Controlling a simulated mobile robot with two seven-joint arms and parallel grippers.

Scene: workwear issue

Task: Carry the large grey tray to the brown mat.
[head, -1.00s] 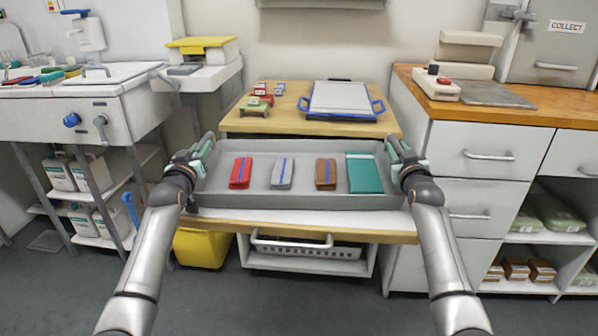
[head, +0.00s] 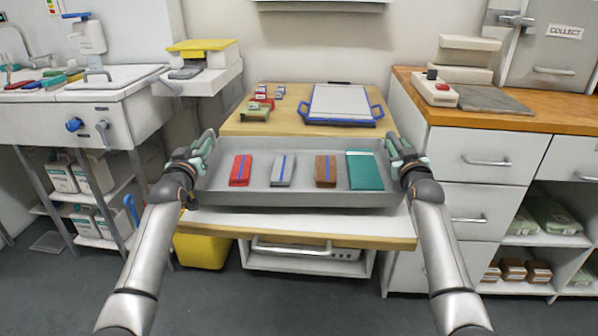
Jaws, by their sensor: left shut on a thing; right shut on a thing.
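The large grey tray (head: 300,199) is level in the head view, held between my two grippers over the front part of the wooden table. A red (head: 241,170), a grey (head: 283,172) and a brown (head: 326,171) folded piece, each with a blue stripe, lie in it beside a larger teal piece (head: 364,172). My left gripper (head: 203,150) is shut on the tray's left end. My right gripper (head: 396,150) is shut on its right end. I see no brown mat; the tray hides part of the table.
On the wooden table (head: 260,126), a blue-handled board (head: 340,103) lies at the back, with small boxes and a green block (head: 255,115) to its left. A wood-topped counter (head: 470,117) with a dark flat plate (head: 485,98) stands right; a sink unit (head: 95,115) stands left.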

